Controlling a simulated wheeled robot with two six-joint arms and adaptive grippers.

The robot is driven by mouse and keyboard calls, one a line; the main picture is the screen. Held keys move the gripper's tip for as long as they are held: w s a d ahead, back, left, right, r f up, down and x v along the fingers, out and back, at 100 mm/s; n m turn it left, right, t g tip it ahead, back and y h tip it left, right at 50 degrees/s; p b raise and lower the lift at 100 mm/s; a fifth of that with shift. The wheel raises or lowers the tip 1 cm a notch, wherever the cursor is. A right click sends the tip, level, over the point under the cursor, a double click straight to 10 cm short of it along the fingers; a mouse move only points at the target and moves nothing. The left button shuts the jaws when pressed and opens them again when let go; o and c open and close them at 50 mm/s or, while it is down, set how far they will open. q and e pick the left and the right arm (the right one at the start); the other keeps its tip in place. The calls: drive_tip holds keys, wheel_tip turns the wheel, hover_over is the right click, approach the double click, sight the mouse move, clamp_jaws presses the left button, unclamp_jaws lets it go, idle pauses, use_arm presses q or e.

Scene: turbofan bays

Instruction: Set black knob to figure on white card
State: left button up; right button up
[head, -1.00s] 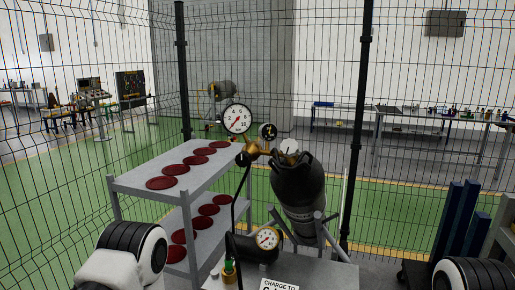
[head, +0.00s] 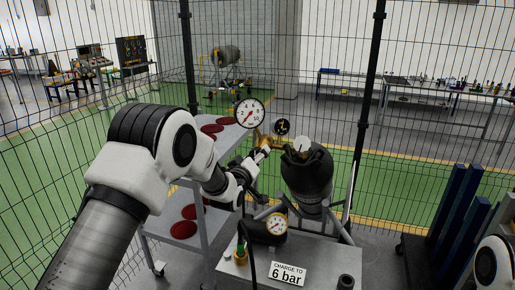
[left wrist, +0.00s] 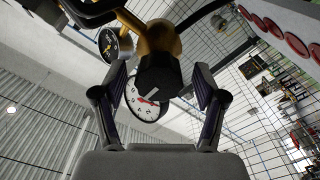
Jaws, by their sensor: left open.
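The white card (head: 289,274) on the bench reads "CHARGE TO 6 bar". The large white gauge (head: 249,112) stands on the brass regulator (head: 262,138) beside the black bottle (head: 308,180); its red needle appears to point lower left. My left gripper (head: 261,155) is at the regulator. In the left wrist view the black knob (left wrist: 160,77) sits between the open fingers of my left gripper (left wrist: 160,88), with a gap on each side. In the head view the knob is hidden or too small to tell. My right gripper is out of view.
A grey shelf cart (head: 215,225) with dark red discs stands left. Wire fencing is behind; blue posts (head: 460,205) stand right.

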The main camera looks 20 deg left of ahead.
use_arm(q)
drive_tip(key=shift+w+r, duration=0.1)
drive_tip(key=shift+w, duration=0.5)
drive_tip(key=shift+s, duration=0.1)
drive_tip(key=c, duration=1.2)
drive_tip(key=shift+o, duration=0.2)
